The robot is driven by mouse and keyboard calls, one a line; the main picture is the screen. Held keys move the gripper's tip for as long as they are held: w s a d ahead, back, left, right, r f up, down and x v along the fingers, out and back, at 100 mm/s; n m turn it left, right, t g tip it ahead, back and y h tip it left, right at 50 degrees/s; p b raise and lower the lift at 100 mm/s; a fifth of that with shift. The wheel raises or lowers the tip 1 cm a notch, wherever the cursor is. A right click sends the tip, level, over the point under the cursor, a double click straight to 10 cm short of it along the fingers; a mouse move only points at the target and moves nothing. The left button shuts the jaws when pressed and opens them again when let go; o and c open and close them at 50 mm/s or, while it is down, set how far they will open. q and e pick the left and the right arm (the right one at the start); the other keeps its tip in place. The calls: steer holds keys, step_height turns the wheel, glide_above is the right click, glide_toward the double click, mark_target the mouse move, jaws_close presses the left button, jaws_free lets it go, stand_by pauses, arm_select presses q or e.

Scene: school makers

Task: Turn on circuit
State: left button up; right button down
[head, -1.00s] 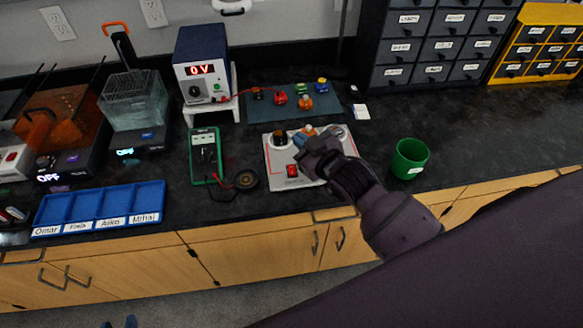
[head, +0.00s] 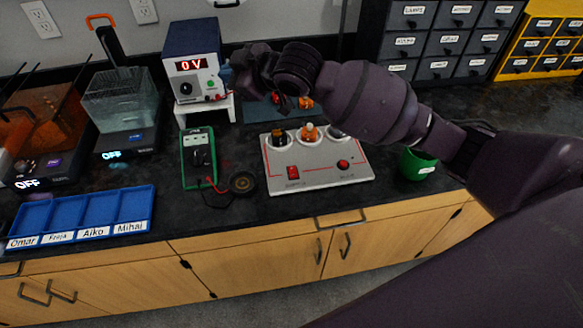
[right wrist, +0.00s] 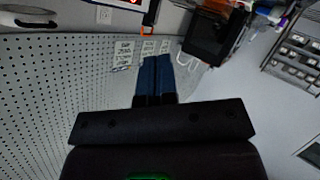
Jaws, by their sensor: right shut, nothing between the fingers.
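The circuit board (head: 320,178) is a pale panel on the black bench. It has a red rocker switch (head: 293,172), a round red button (head: 343,164) and several round sockets along its back, with an orange piece (head: 310,132) in the middle one. The power supply (head: 195,60) stands behind it on a white stand and reads 0 V. My right gripper (head: 227,75) is beside the supply's right front edge, its blue fingers together and empty. Contact with the supply cannot be told. The fingers also show shut in the right wrist view (right wrist: 155,78). My left gripper is not in view.
A green multimeter (head: 198,158) lies left of the board. A blue labelled tray (head: 80,218) is at the front left. A green cup (head: 415,165) stands to the right, partly behind my right arm. The component mat (head: 262,112) is partly hidden by that arm.

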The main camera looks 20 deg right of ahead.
steer(key=w+g, duration=0.1)
steer(key=g, duration=0.1)
steer(key=n+g+h+b, duration=0.2)
steer(key=n+g+h, duration=0.1)
steer(key=g+h, duration=0.65)
glide_above(293, 175)
steer(key=w, duration=0.2)
step_height(293, 175, down, 7)
steer(key=g+y, duration=0.1)
steer(key=y, duration=0.1)
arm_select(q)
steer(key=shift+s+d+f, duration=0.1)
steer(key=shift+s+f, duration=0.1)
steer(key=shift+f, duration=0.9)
arm_select(e)
steer(key=shift+s+d+r, duration=0.1)
steer(key=shift+d, duration=0.15)
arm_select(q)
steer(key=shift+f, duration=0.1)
